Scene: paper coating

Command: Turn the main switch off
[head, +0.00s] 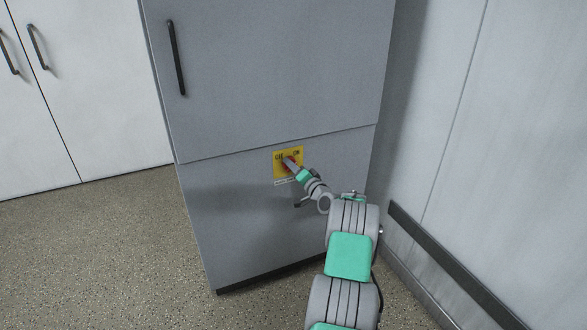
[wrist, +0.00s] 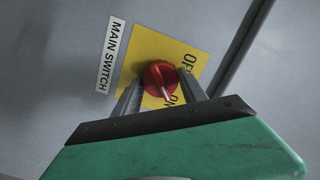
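The main switch is a red round knob (wrist: 160,77) on a yellow plate (wrist: 147,52) marked OFF and ON. Its white pointer line is directed toward the ON mark in the wrist view. A white label (wrist: 107,54) reading MAIN SWITCH lies beside the plate. My gripper (wrist: 159,80) is at the knob, with one finger on each side of it. The fingers are apart, and small gaps seem to show between them and the knob; contact is not clear. In the head view, my gripper (head: 291,164) partly covers the knob and the plate (head: 278,165).
The switch is on the front of a tall grey cabinet (head: 240,225), below a door with a black handle (head: 177,58). White cupboards (head: 85,95) stand at the left. A wall with a dark rail (head: 440,255) is close on the right. The speckled floor (head: 100,250) is clear at left.

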